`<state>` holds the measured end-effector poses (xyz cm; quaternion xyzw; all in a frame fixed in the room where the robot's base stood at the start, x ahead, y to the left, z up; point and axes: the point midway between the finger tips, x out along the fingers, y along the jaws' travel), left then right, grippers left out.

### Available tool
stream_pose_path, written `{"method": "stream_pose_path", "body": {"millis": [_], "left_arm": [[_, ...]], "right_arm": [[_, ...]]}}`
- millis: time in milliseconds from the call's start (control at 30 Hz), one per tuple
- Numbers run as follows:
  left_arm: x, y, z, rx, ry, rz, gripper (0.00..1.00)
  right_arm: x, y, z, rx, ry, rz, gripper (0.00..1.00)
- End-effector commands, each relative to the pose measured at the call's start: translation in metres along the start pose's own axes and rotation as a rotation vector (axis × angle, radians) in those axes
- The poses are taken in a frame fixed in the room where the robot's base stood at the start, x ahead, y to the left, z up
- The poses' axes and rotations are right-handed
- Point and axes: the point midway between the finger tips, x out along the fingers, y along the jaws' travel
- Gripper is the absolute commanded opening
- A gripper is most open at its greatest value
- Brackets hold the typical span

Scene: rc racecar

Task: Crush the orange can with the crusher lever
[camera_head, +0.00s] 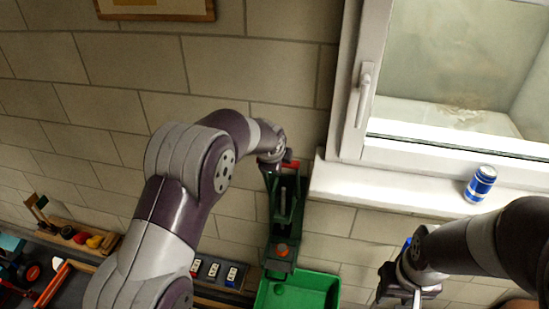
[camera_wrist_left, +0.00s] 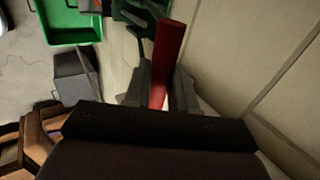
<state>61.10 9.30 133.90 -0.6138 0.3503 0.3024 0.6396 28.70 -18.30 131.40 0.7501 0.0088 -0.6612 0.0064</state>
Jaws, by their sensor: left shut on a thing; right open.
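The green can crusher (camera_head: 284,215) is fixed upright on the brick wall. Its red lever handle (camera_head: 291,164) is at the top and also shows in the left wrist view (camera_wrist_left: 169,48). My left gripper (camera_wrist_left: 160,85) is shut on the red handle, one finger on each side; my own arm partly hides this grip in the head view. The orange can (camera_head: 282,250) shows only as a small orange patch low in the crusher; the rest of it is hidden. My right gripper (camera_head: 400,294) is open at the bottom right, apart from the crusher.
A green bin (camera_head: 330,289) is below the crusher. A blue can (camera_head: 480,185) stands on the white window sill (camera_head: 400,190) at the right. A bench with tools (camera_head: 75,235) is at the lower left. The wall between crusher and right arm is clear.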

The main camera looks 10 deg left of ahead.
Motion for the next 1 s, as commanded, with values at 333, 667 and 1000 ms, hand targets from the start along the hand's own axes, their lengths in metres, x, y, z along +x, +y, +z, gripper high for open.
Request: {"method": "stream_pose_path", "body": {"millis": [333,667,1000], "left_arm": [[0.005,0.005,0.001,0.001,-0.001,0.012,0.28],[0.002,0.002,0.000,0.000,-0.001,0.004,0.48],[-0.063,0.001,0.000,0.000,0.000,0.001,0.48]], "right_arm": [[0.001,0.000,0.000,0.000,0.000,0.000,0.43],[0.001,0.000,0.000,0.000,0.000,0.000,0.43],[0.035,0.000,0.004,0.000,0.000,0.000,0.43]]}}
